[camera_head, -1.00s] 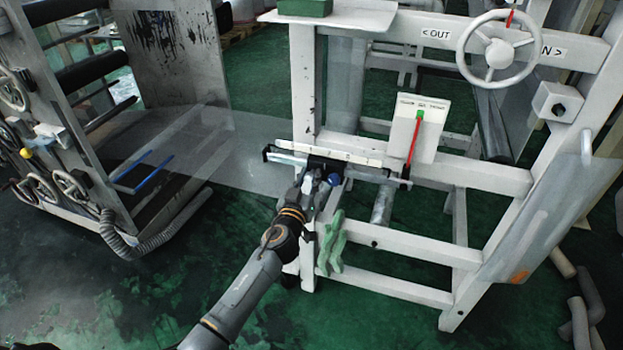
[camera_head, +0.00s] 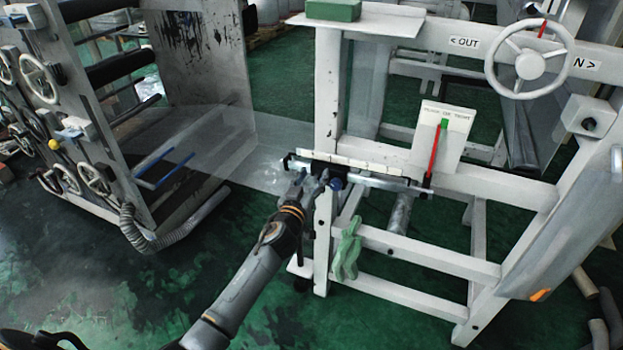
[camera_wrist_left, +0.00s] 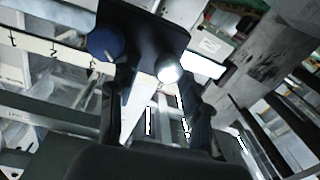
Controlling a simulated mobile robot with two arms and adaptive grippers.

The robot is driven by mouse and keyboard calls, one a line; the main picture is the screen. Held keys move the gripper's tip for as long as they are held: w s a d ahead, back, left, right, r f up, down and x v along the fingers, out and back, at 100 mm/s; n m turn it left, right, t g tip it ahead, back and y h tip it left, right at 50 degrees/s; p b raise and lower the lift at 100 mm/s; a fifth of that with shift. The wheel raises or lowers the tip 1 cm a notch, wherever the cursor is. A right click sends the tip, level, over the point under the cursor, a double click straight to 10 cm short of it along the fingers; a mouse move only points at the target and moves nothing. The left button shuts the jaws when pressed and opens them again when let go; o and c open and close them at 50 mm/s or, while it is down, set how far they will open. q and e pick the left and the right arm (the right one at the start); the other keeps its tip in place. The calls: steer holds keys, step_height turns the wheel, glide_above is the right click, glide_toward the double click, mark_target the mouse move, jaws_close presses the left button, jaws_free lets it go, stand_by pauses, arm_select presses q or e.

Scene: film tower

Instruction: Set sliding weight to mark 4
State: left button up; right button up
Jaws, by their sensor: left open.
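The sliding weight (camera_head: 323,169), a dark block with a blue knob (camera_head: 336,184), sits on the metal beam (camera_head: 383,183) below a white scale strip (camera_head: 350,162), left of the beam's middle. In the left wrist view the dark block (camera_wrist_left: 150,28) and its blue knob (camera_wrist_left: 105,42) fill the top centre, with the strip (camera_wrist_left: 60,56) and its ticks to the left. The mark at the weight is not readable. My left gripper (camera_head: 312,183) is open, close in front of the weight's left part. Its fingers (camera_wrist_left: 153,108) stand apart near the block; contact cannot be told. My right gripper is not in view.
A white frame (camera_head: 328,90) carries the beam, a handwheel (camera_head: 528,62) and a sign board (camera_head: 443,130) with a red pointer (camera_head: 433,155). Green gloves (camera_head: 346,250) hang on the lower rail. A machine with several handwheels stands left, with green floor between.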

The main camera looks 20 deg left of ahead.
arm_select(q)
steer(key=s, duration=1.2)
steer(key=shift+d, duration=0.2)
steer(key=s+f+m+g, duration=0.1)
steer(key=s+f+g, duration=0.25)
steer(key=f, duration=0.75)
steer(key=s+f+g, duration=0.2)
steer(key=s+f, duration=0.3)
steer(key=f, duration=0.6)
steer(key=s+f+m+g, duration=0.1)
steer(key=s+f+g, duration=0.3)
steer(key=f, duration=0.7)
steer(key=s+f+m+g, duration=0.1)
steer(key=s+f, duration=0.5)
steer(key=s, duration=0.6)
steer(key=s+f+m+g+p, duration=0.1)
steer(key=s+f+g, duration=0.3)
steer(key=s, duration=0.8)
steer(key=s+d+f+g, duration=0.1)
steer(key=s+f+g, duration=0.1)
steer(key=s+f, duration=0.7)
steer(key=s, duration=0.3)
steer(key=shift+s+m+h+p, duration=0.3)
steer(key=shift+s+m+p, duration=0.05)
steer(key=shift+s+m, duration=0.05)
steer(key=shift+o, duration=0.4)
steer(key=shift+g, duration=0.25)
